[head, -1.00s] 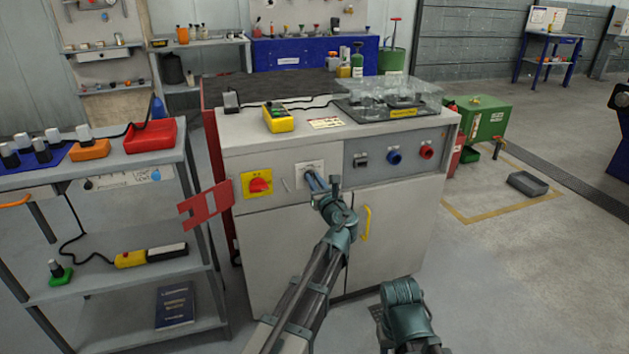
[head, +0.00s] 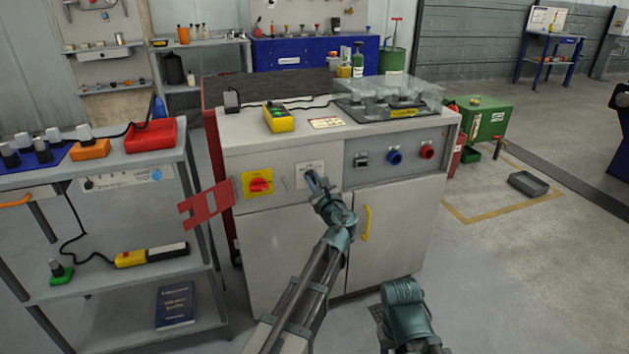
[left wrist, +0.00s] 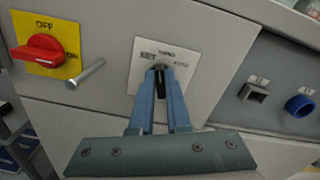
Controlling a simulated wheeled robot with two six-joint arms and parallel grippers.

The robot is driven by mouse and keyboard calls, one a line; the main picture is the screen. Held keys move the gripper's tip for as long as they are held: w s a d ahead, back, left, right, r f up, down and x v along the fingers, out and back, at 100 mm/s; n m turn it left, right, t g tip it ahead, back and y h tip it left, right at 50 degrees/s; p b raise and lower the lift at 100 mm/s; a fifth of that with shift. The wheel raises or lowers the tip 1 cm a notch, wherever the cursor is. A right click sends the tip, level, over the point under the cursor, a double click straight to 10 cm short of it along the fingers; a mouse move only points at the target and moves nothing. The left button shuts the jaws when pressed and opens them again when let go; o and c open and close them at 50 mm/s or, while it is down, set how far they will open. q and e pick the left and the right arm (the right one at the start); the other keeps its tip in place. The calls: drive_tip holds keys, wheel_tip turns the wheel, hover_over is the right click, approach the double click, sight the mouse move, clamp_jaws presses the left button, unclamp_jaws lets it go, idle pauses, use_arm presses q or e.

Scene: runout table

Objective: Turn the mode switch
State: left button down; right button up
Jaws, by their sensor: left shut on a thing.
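The mode switch is a small black knob (left wrist: 159,84) on a white plate (left wrist: 190,50) marked SET, HAND and AUTO, on the cabinet front. My left gripper (left wrist: 159,76) is shut on this knob, one blue finger on each side. The knob looks roughly upright in the left wrist view, but the fingers hide part of it and I cannot tell its exact setting. In the head view the plate (head: 311,168) shows above my left gripper (head: 312,178), which covers the knob. My right arm shows at the bottom of the head view, but its gripper fingers do not.
A red rotary switch (head: 260,185) on a yellow plate and a thin metal peg (left wrist: 86,75) sit left of the mode switch. A grey panel with a black switch (head: 361,160), a blue knob (head: 395,157) and a red knob (head: 427,152) is right. A red tag (head: 207,203) sticks out left.

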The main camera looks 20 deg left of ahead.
use_arm(q)
drive_tip(key=n, duration=0.4)
drive_tip(key=shift+s+a+f+n, duration=0.15)
drive_tip(key=shift+n, duration=0.15)
idle(0.4)
drive_tip(key=c, duration=0.9)
unclamp_jaws()
drive_tip(key=shift+s, duration=0.1)
drive_tip(key=v, duration=1.3)
drive_tip(key=shift+s+d, duration=0.25)
